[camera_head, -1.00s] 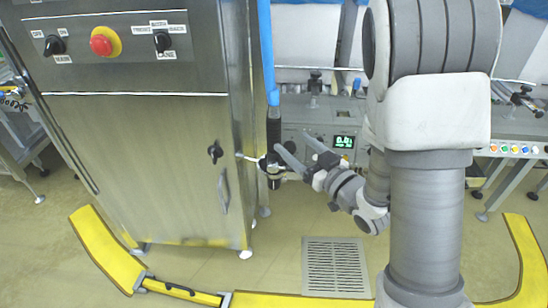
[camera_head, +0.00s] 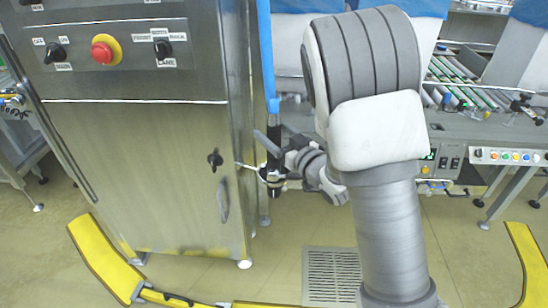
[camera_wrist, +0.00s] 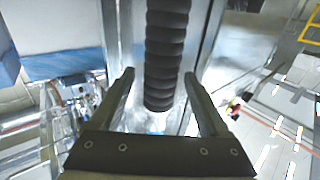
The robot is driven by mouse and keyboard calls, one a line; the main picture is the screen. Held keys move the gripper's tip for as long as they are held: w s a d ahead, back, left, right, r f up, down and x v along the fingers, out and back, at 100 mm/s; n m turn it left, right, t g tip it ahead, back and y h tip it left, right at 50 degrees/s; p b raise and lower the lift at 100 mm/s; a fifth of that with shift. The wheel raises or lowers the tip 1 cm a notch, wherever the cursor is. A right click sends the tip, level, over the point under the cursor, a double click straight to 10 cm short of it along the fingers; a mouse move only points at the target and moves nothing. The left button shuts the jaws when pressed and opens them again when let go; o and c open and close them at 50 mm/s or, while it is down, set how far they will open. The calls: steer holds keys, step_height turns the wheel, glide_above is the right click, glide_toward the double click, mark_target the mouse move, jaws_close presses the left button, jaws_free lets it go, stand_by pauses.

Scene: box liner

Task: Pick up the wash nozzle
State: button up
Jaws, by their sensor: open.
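The wash nozzle (camera_head: 273,146) hangs upright beside the steel cabinet as a black handle under a blue hose (camera_head: 266,60). Its lower part sits at a small holder (camera_head: 270,176) on the cabinet's side. In the wrist view the black ribbed nozzle handle (camera_wrist: 167,50) stands between the two fingers, with space visible on both sides. My gripper (camera_head: 269,140) is open at the handle, and its open fingers also show in the wrist view (camera_wrist: 158,76). Contact with the handle cannot be seen. Part of the handle is hidden behind a finger in the head view.
The steel cabinet (camera_head: 140,170) with a red button (camera_head: 105,49) stands close on the left. A conveyor bench with a button panel (camera_head: 510,156) is at the right. A yellow floor barrier (camera_head: 105,262) curves in front, and a floor grate (camera_head: 332,275) lies below my arm.

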mark_target(274, 111)
jaws_close()
steer(key=shift+r, duration=0.1)
stand_by(0.3)
step_height(274, 111, up, 10)
steer(key=p, duration=0.3)
stand_by(0.4)
steer(key=shift+r+p, duration=0.8)
steer(key=shift+r, duration=0.85)
steer(key=shift+w+f, duration=0.1)
